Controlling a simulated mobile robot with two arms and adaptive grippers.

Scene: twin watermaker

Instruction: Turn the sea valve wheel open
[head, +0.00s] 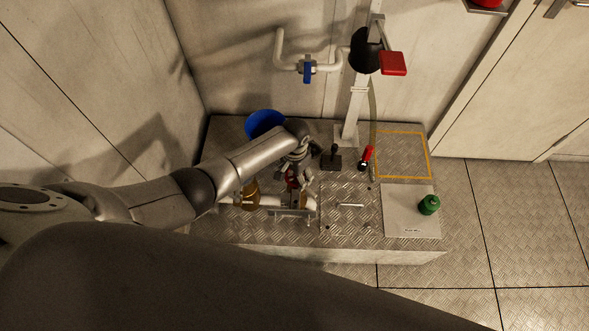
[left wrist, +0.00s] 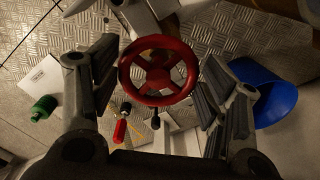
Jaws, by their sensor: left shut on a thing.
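The red sea valve wheel (left wrist: 158,75) has a round rim with spokes and sits between the two fingers of my left gripper (left wrist: 160,88) in the left wrist view. In the head view, my left gripper (head: 294,172) reaches down over the wheel (head: 292,182), which is mostly hidden by it. The gripper is shut on the wheel, though contact at the rim is hard to make out. The wheel stands over a pale pipe (head: 272,203) with brass-coloured fittings on the metal plate bench. My right gripper is not in view.
A blue bowl-like thing (head: 264,123) stands behind my left arm. A black lever (head: 333,157), a red-handled tool (head: 366,158) and a white post (head: 355,110) are to the right. A yellow-outlined area (head: 404,131) is bare.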

